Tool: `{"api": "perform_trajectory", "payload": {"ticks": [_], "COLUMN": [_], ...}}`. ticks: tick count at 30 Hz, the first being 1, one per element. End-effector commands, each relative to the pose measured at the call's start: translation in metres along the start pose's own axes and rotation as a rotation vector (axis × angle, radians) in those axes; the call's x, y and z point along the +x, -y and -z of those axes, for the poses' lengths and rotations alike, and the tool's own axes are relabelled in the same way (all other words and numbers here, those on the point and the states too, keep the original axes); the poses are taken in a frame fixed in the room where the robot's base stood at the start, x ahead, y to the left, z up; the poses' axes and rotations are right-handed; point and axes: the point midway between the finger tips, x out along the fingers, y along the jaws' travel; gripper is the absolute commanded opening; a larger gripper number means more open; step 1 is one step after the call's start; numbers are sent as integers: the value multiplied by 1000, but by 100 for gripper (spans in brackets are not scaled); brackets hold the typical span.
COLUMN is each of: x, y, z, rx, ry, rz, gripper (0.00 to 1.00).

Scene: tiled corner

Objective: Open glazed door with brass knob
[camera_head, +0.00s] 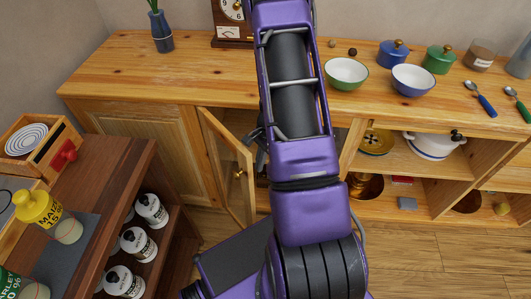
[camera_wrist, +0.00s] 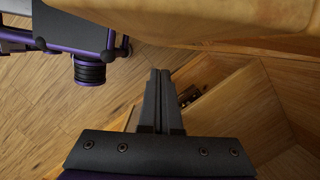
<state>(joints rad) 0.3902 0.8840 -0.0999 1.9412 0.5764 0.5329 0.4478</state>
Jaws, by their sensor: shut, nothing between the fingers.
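The glazed door (camera_head: 228,165) of the wooden cabinet stands partly open in the head view, swung out toward me with its left edge at the cabinet. Its brass knob (camera_head: 239,173) shows near its free edge. My gripper (camera_head: 257,136) is by the upper free edge of the door, at the opening, and my purple arm hides most of it. In the wrist view my gripper (camera_wrist: 160,73) is shut and empty, with its fingertips side by side below the counter edge. Pale wooden panels lie to its right; I cannot tell which is the door.
The wooden counter (camera_head: 190,75) carries bowls, lidded pots, spoons, a clock (camera_head: 229,20) and a blue vase (camera_head: 161,32). Open shelves (camera_head: 400,175) hold dishes on the right. A dark wooden trolley (camera_head: 115,180) with jars stands at the left. Bare floor shows at the lower right.

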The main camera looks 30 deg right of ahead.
Motion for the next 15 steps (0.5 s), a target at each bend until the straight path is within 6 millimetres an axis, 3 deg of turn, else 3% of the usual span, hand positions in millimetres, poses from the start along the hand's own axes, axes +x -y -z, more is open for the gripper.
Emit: {"api": "perform_trajectory", "payload": {"ticks": [6,15], "x": [4,4], "y": [0,0], "z": [-21,-24], "rx": [-2,0], "ry": [-2,-1], "rz": [0,1], "gripper": [0,0]}}
